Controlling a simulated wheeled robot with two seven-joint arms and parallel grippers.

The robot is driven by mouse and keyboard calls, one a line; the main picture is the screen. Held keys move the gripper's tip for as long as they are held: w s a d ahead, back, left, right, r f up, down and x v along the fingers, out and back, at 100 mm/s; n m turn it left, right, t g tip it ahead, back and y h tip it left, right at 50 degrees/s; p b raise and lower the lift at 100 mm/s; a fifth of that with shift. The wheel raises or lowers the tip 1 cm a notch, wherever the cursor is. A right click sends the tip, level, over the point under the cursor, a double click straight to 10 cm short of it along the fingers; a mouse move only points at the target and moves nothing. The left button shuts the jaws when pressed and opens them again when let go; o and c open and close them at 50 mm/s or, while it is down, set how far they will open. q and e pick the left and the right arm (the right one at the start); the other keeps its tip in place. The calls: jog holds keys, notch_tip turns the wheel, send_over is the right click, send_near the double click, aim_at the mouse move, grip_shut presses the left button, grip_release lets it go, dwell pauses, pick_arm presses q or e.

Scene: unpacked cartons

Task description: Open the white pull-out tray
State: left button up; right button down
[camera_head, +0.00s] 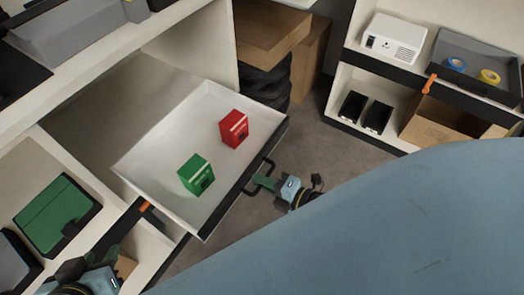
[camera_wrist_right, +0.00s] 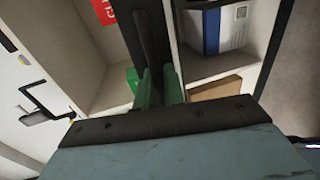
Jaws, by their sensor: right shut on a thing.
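The white pull-out tray (camera_head: 150,160) stands pulled well out of the white shelf unit in the head view. It holds a red box (camera_head: 234,129) and a green box (camera_head: 196,174). Its dark front edge carries a black handle (camera_head: 268,170). My right gripper (camera_head: 262,182) is at the handle, its green fingers shut on it. In the right wrist view the green fingers (camera_wrist_right: 160,90) close around the dark handle bar (camera_wrist_right: 148,35). My left gripper (camera_head: 90,270) is at the lower left, away from the tray; its fingertips are not clear.
A green case (camera_head: 55,213) lies in the compartment at left. A shelf at right holds a white device (camera_head: 393,38), a grey tray (camera_head: 475,65) with tape rolls and a cardboard box (camera_head: 440,130). Grey floor (camera_head: 310,150) is free between the tray and this shelf.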

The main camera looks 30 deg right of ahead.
jog(key=c, duration=1.6)
grip_release()
jog(key=shift+c, duration=0.2)
